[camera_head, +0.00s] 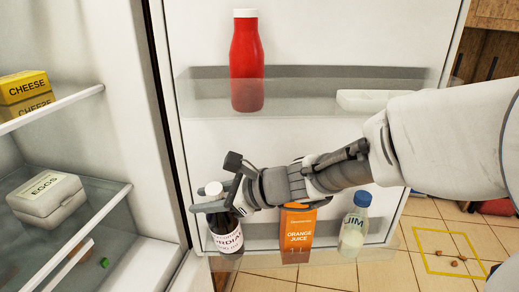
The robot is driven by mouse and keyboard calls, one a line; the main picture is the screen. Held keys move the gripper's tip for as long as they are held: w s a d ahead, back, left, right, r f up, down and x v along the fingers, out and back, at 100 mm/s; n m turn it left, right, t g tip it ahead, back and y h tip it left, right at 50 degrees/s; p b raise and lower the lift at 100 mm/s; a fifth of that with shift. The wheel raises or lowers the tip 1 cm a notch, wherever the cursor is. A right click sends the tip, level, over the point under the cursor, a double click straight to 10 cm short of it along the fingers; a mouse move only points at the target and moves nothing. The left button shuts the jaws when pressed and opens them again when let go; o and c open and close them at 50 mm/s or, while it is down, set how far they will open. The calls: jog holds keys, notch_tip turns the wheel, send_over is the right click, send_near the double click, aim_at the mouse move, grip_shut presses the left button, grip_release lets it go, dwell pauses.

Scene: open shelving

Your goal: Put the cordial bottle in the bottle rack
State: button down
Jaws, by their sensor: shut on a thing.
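The cordial bottle (226,238) is dark with a white cap and a white label reading "RDIAL". It is upright at the left end of the lower door rack (268,230) of the open fridge. My gripper (213,197) reaches in from the right and is shut on the bottle's upper part, just below the cap. The fingers and wrist hide part of the bottle's neck and shoulder. The bottle's base shows low behind the clear rack front; whether it rests on the rack floor I cannot tell.
An orange juice carton (298,235) and a bottle labelled "JIM" (354,226) stand right of the cordial. A red bottle (246,62) and a white tray (372,100) are on the upper door rack. Fridge shelves at left hold cheese (24,88) and an egg box (46,196).

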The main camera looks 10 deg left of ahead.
jog(key=shift+m+g, duration=0.8)
jog(key=shift+m, duration=0.1)
jog(key=shift+w+d+f+p, duration=0.1)
jog(key=shift+w+f+p, duration=0.1)
jog(key=shift+w, duration=1)
jog(key=shift+w+d+f+p, duration=0.1)
jog(key=shift+w+f+p, duration=0.05)
jog(key=shift+w, duration=1)
jog(key=c, duration=0.5)
grip_release()
jog(key=shift+f, duration=0.15)
